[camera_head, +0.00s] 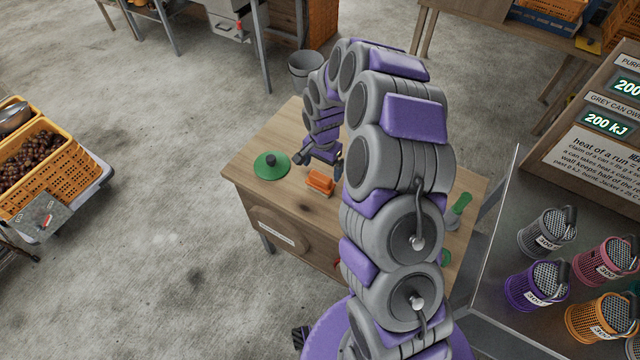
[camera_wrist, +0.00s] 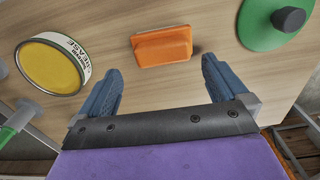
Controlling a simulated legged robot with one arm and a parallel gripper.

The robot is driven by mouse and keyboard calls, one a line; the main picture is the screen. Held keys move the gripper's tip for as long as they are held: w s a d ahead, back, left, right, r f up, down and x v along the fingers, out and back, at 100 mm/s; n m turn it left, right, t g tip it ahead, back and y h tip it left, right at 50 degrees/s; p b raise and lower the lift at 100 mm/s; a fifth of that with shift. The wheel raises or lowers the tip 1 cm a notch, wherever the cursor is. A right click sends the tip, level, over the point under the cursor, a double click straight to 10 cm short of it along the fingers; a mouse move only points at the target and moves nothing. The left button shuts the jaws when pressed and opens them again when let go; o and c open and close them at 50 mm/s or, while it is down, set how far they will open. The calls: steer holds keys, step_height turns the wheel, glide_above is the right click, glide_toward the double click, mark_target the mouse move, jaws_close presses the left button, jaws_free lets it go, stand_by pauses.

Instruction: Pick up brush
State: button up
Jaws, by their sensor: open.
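An orange block-like object (camera_head: 320,182) with a raised ridge lies on the small wooden table; it may be the brush, but its bristles do not show. It also shows in the wrist view (camera_wrist: 162,47), just beyond and between my fingertips. My gripper (camera_head: 325,158) hangs above the table close to this object. In the wrist view my gripper (camera_wrist: 160,72) is open, with nothing between its two blue fingers. A green-handled item (camera_head: 459,207) stands at the table's right side; what it is cannot be told clearly.
A green disc with a black knob (camera_head: 271,165) lies left of the orange object. A round yellow grease tin (camera_wrist: 55,65) is at the left in the wrist view. The wooden table (camera_head: 300,130) has bare space at its back. Several mesh cans (camera_head: 547,232) stand at right.

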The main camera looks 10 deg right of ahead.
mark_target(320, 176)
steer(key=f, duration=0.2)
steer(key=f+b, duration=0.1)
steer(key=f, duration=0.2)
steer(key=shift+a+f, duration=0.3)
steer(key=shift+r, duration=0.1)
steer(key=c, duration=0.9)
steer(key=shift+c, duration=0.2)
step_height(320, 176, up, 10)
steer(key=shift+p, duration=0.8)
steer(key=o, duration=0.5)
steer(key=c, duration=0.3)
